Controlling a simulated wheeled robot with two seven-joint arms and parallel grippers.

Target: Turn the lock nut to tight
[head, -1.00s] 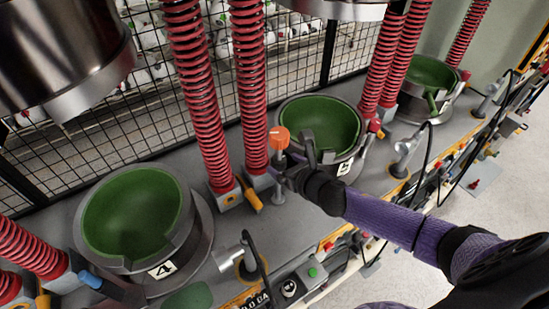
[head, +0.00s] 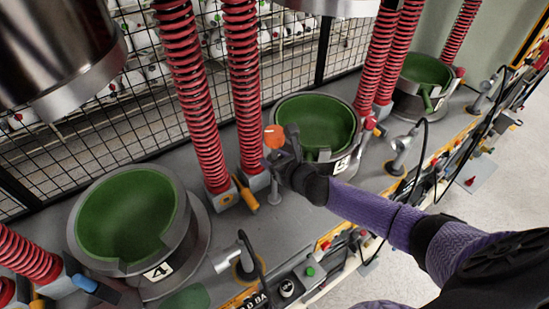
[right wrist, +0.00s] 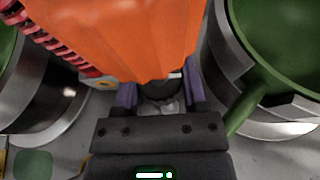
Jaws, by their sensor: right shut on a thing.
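The lock nut appears to be the orange-capped piece (head: 274,136) on a short grey post between two green-lined bowls. My right gripper (head: 277,160) is at this piece, just below the orange cap. In the right wrist view the orange cap (right wrist: 125,35) fills the upper middle, close to the camera. The two purple fingers of the right gripper (right wrist: 160,95) are shut on the piece under the cap. The cap and fingers hide most of the gripped part. My left gripper is not in view.
A green-lined bowl (head: 316,122) stands close to the right of the gripper; another bowl (head: 128,212) stands at left. Red springs (head: 242,85) rise just behind the nut. A panel with buttons (head: 308,270) runs along the front.

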